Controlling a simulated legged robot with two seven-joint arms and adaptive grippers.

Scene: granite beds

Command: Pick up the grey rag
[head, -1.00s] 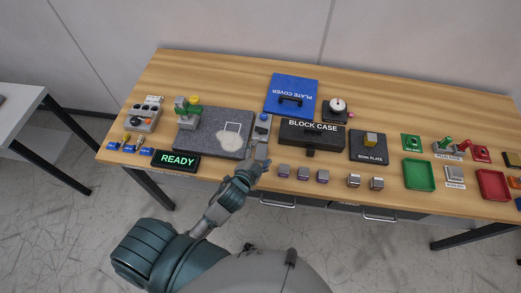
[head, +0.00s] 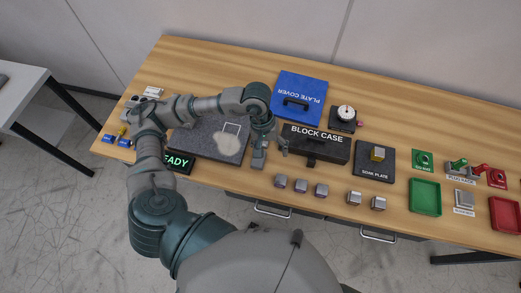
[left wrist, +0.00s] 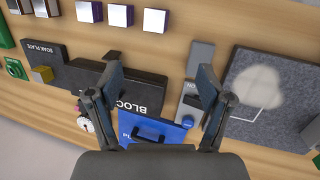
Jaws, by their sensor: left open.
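A flat grey rectangle, which looks like the folded grey rag (left wrist: 201,57), lies on the wood beside the granite plate in the left wrist view. In the head view the rag (head: 258,161) shows just below my left gripper (head: 272,146). My left gripper (left wrist: 161,78) is open and empty, pointing down over the table. In the wrist view its right fingertip overlaps the rag's lower end, so the rag is off to one side of the gap. Whether they touch cannot be told. My right gripper is out of view.
The granite plate (head: 205,145) bears a pale patch (head: 228,144). The block case (head: 318,146) and blue plate cover (head: 312,87) stand close to the gripper. Several small metal blocks (head: 300,186) line the front. My left arm hides part of the READY sign (head: 178,163).

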